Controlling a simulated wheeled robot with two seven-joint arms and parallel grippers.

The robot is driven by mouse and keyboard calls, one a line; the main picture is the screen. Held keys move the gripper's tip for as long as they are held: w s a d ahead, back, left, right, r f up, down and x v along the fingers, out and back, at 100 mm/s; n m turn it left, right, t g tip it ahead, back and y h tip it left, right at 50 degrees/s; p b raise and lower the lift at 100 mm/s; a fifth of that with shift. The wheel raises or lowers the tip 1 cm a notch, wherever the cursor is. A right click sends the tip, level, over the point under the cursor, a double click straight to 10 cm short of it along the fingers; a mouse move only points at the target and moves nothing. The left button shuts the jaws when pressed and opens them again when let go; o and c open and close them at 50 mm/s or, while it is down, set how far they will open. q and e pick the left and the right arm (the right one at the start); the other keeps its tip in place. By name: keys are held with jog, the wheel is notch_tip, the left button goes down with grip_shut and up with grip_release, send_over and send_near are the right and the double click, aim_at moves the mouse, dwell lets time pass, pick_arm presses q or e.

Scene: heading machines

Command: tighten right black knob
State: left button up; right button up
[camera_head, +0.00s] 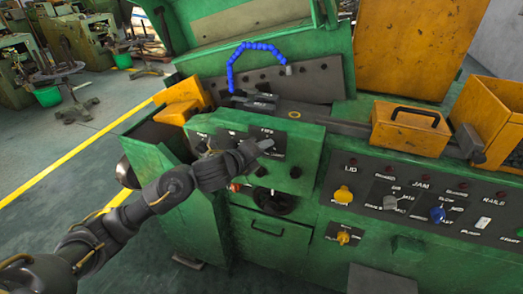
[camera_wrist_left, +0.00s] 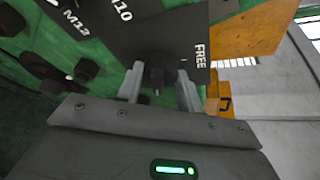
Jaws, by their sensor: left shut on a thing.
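The green machine panel (camera_head: 310,150) with a dark label plate is in the middle of the head view. My left gripper (camera_head: 264,146) reaches it from the left, in front of the plate. In the left wrist view my left gripper (camera_wrist_left: 160,88) has its two pale fingers on either side of a black knob (camera_wrist_left: 157,76), shut on it. The knob sits on the dark plate (camera_wrist_left: 120,35) with the labels M12, M10 and FREE. In the head view the gripper hides this knob. My right gripper is in neither view.
Other black knobs (camera_head: 295,172) show below the plate. A blue jointed hose (camera_head: 231,65) arches above the panel. A yellow box with a handle (camera_head: 410,128) stands to the right, above a control panel with coloured switches (camera_head: 343,194). Open floor lies to the left.

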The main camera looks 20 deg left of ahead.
pick_arm(q)
jog(key=shift+m+y, duration=0.3)
jog(key=shift+m, duration=0.2)
dwell(0.3)
jog(key=o, duration=1)
jog(key=p+v, duration=0.1)
jog(key=v, duration=0.9)
jog(key=shift+s+r, duration=0.3)
